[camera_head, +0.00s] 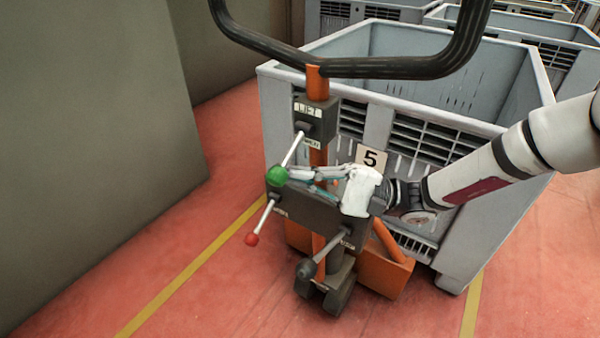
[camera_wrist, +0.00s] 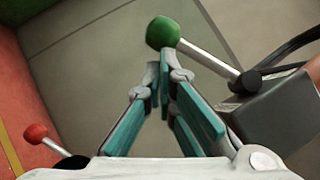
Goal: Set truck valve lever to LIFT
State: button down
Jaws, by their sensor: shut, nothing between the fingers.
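The truck's valve box (camera_head: 316,121) sits on an orange mast, with a LIFT label (camera_head: 308,110) at its top and a lower label hard to read. Its lever (camera_head: 293,149) is a pale rod slanting down and left to a green ball knob (camera_head: 277,175). The knob also shows in the wrist view (camera_wrist: 163,32), with the rod running right to the box. My gripper (camera_head: 292,173) is right of the knob. Its fingers are closed together and empty in the wrist view (camera_wrist: 160,68), tips right at the knob; I cannot tell if they touch.
A red-knobbed lever (camera_head: 251,239) and a grey-knobbed lever (camera_head: 306,267) stick out below. A black looped handle (camera_head: 390,68) arches above. A grey crate (camera_head: 500,130) marked 5 stands behind. Open red floor (camera_head: 120,260) lies to the left, beside a grey wall.

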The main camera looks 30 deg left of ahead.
aim_at(284, 176)
jog(key=shift+s+r+m+p, duration=0.2)
jog(key=shift+s+m+p, duration=0.05)
jog(key=shift+m+p, duration=0.25)
jog(key=s+r+m+t+y+p, duration=0.1)
jog(key=m+t+y+p, duration=0.1)
jog(key=m+p, duration=0.2)
jog(key=s+r+m+t+y+p, duration=0.1)
jog(key=r+m+t+y+p, duration=0.1)
jog(key=m+t+p, duration=0.1)
jog(key=s+r+m+t+y+p, duration=0.1)
jog(key=r+m+t+y+p, duration=0.1)
jog(key=m+p, duration=0.3)
jog(key=shift+s+a+m+t, duration=0.15)
jog(key=shift+s+m+t, duration=0.25)
jog(key=shift+m, duration=0.2)
jog(key=m+t+p, duration=0.2)
jog(key=r+m+t+y+p, duration=0.1)
jog(key=m+t+p, duration=0.1)
jog(key=m, duration=0.1)
jog(key=shift+r+m+t, duration=0.15)
jog(key=shift+m+t, duration=0.15)
jog(key=shift+t, duration=0.1)
